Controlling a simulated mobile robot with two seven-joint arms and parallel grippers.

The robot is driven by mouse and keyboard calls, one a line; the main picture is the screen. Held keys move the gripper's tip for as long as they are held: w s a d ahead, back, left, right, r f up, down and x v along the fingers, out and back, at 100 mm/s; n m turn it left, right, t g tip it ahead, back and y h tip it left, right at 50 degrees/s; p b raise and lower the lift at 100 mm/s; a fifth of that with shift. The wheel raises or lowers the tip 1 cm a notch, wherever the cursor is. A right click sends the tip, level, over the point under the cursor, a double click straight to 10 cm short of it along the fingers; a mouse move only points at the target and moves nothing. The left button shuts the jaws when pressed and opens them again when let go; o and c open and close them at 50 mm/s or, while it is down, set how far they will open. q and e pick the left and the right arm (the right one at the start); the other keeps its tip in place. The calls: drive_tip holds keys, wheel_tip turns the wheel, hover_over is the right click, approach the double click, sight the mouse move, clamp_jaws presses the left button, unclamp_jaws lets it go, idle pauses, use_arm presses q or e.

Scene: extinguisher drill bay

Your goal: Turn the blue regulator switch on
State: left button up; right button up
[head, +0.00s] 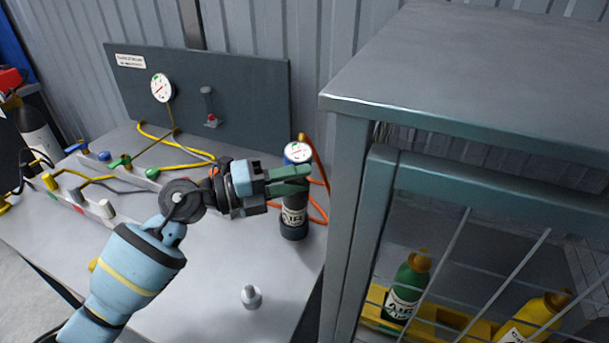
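A small blue lever-like handle (77,147) with a blue fitting beside it is at the far left of the bench. A round white gauge with a blue rim (298,153) tops a dark cylinder labelled AIR (293,222), which stands upright on the bench. I cannot tell which blue part is the regulator switch. My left gripper (302,179) lies across the cylinder's upper part, just below the gauge. Its green fingers overlap in this view, so their gap and any contact are unclear. It hides part of the cylinder. My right gripper is out of view.
A grey panel (245,80) with a gauge (162,88) stands behind. Yellow and orange hoses and green, red and white valves are on the bench (210,270). A small grey knob (251,297) stands in front. A mesh-door cabinet (460,60) blocks the right side.

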use_arm(q)
drive_tip(key=shift+x, duration=0.95)
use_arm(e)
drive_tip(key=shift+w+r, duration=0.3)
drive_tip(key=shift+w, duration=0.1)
use_arm(q)
clamp_jaws()
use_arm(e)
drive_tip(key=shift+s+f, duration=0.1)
